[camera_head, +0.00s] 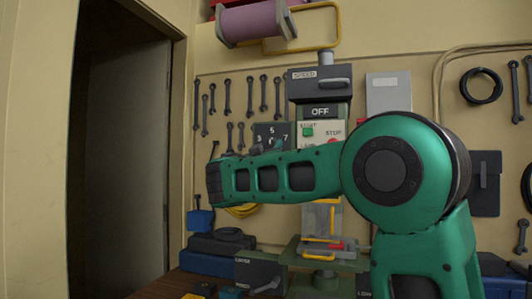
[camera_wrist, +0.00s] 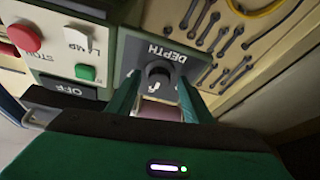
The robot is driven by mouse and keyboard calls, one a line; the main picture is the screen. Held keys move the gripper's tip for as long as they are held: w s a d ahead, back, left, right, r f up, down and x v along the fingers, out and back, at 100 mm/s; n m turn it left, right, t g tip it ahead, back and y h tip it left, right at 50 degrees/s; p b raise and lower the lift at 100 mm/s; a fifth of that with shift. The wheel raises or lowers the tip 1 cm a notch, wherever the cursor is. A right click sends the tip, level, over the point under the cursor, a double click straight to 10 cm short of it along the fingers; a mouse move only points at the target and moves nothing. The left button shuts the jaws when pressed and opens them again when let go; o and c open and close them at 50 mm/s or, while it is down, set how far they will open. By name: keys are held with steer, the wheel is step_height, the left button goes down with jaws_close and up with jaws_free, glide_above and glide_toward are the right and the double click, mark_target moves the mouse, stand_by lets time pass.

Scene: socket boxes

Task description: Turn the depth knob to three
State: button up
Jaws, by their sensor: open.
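The depth knob (camera_wrist: 158,80) is a dark round knob on a grey plate marked DEPTH (camera_wrist: 140,50), in the wrist view. A pale mark shows on the knob's face. My gripper (camera_wrist: 157,90) is open, with one green finger on either side of the knob in the picture. I cannot tell whether the fingers touch it. In the head view a dark plate with numbers (camera_head: 262,130) shows above my green arm. Its lower part, its knob and its pointer setting are mostly hidden, and my gripper cannot be made out clearly there.
Beside the depth plate are a red stop button (camera_wrist: 22,38), a green button (camera_wrist: 85,72), a lamp switch (camera_wrist: 80,40) and an OFF display (camera_wrist: 68,90). The machine has a SPEED box (camera_head: 319,82) on top. Wrenches (camera_head: 250,95) hang on the wall behind.

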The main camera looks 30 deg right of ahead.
steer(key=shift+c, duration=0.3)
steer(key=c, duration=1)
steer(key=shift+n+y, duration=0.3)
steer(key=shift+n, duration=0.3)
steer(key=n+y, duration=0.1)
steer(key=n, duration=0.2)
steer(key=n+t+y, duration=0.1)
steer(key=n, duration=0.2)
steer(key=shift+s+d+r+t+y, duration=0.1)
steer(key=shift+s+d+t+y, duration=0.05)
steer(key=shift+t+y, duration=0.2)
steer(key=n+y, duration=0.1)
steer(key=n, duration=0.2)
steer(key=n+y, duration=0.2)
steer(key=n, duration=0.2)
steer(key=shift+r, duration=0.15)
steer(key=shift+n+g+y, duration=0.25)
steer(key=shift+n+g, duration=0.2)
steer(key=shift+n, duration=0.15)
